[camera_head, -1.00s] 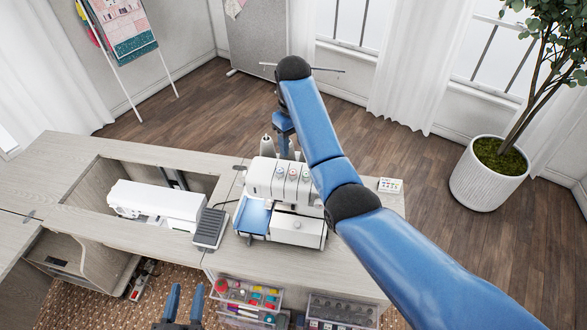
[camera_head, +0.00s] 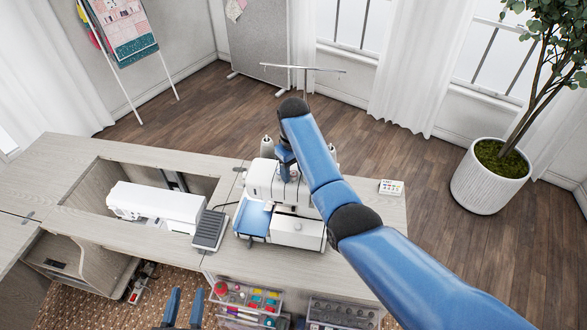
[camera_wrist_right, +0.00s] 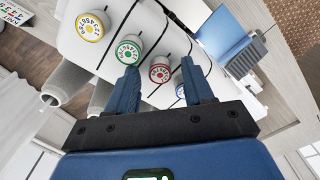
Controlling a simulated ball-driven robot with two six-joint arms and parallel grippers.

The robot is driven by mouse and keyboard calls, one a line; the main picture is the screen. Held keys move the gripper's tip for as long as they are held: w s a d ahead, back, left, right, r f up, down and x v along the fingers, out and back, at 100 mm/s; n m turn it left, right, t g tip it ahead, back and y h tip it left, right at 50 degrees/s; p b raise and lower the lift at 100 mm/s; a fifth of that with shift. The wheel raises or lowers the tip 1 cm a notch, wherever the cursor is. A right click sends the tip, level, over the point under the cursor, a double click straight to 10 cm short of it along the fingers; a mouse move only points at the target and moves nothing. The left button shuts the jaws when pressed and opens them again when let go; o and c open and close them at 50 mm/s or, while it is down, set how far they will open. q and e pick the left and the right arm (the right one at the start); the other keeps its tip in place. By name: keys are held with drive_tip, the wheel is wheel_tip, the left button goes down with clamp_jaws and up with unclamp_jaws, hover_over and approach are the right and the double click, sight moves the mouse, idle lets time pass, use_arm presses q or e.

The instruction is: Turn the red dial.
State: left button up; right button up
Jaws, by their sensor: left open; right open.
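The white overlock machine (camera_head: 297,232) stands on the tabletop in the head view. In the right wrist view its face carries a red dial (camera_wrist_right: 160,72) with a white numbered rim. My right gripper (camera_wrist_right: 159,65) is open, and the red dial appears between its two fingertips; I cannot tell whether they touch it. In the head view my right gripper (camera_head: 286,170) is over the machine's upper part, and it and the arm hide the dials. My left gripper (camera_head: 184,302) is open and empty at the bottom edge, in front of the cabinet.
A green dial (camera_wrist_right: 128,51) is close beside the left fingertip, and a blue dial (camera_wrist_right: 181,92) is partly hidden by the right finger. A yellow dial (camera_wrist_right: 90,27) is further left. A white sewing machine (camera_head: 155,202) and a foot pedal (camera_head: 209,230) are to the left.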

drive_tip(key=shift+f, duration=0.2)
drive_tip(key=shift+c, duration=0.3)
clamp_jaws()
drive_tip(key=shift+r+n+p, duration=0.15)
drive_tip(key=shift+n+p, duration=0.25)
drive_tip(key=shift+n, duration=2.3)
drive_tip(key=shift+o, duration=0.3)
unclamp_jaws()
